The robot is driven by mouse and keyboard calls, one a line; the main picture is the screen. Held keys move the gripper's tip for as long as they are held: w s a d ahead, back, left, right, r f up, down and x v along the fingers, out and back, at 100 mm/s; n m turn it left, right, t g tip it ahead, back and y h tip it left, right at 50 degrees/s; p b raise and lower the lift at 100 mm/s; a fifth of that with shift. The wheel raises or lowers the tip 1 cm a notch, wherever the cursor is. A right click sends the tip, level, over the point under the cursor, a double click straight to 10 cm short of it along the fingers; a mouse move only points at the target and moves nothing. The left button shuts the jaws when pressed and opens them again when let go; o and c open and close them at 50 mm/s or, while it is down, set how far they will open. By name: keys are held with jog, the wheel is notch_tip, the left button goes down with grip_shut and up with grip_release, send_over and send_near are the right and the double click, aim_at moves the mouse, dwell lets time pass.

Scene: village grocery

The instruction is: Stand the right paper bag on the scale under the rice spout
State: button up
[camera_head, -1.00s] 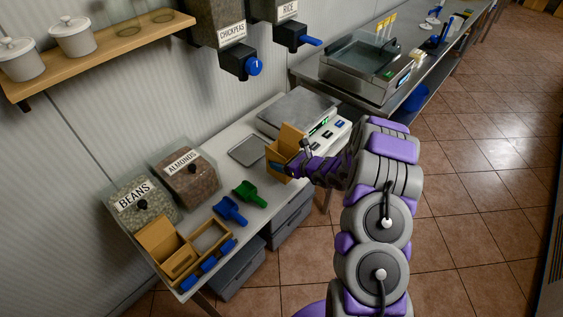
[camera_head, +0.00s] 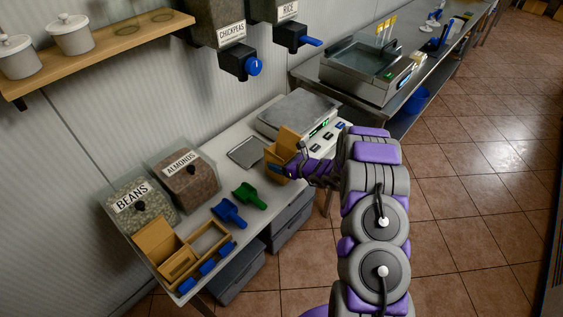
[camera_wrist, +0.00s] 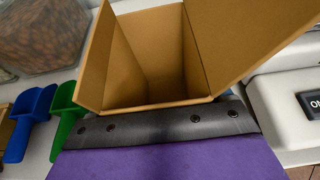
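A brown paper bag (camera_head: 284,147) with its top open and a flap raised is at my gripper (camera_head: 290,169), in front of the scale. In the wrist view the empty bag (camera_wrist: 150,62) opens toward the camera, with my dark gripper edge along its near wall. My gripper appears shut on that wall; its fingertips are mostly hidden. The scale (camera_head: 290,114) has a bare grey plate and a lit green display. The rice spout (camera_head: 291,38) with a blue handle hangs above and behind it.
A dark flat tray (camera_head: 246,152) lies left of the held bag. Green scoop (camera_head: 249,195), blue scoop (camera_head: 230,212), almonds bin (camera_head: 189,182) and beans bin (camera_head: 141,204) stand nearer. The chickpeas spout (camera_head: 241,62) hangs left of the rice spout.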

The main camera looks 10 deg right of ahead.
jog(key=o, duration=0.4)
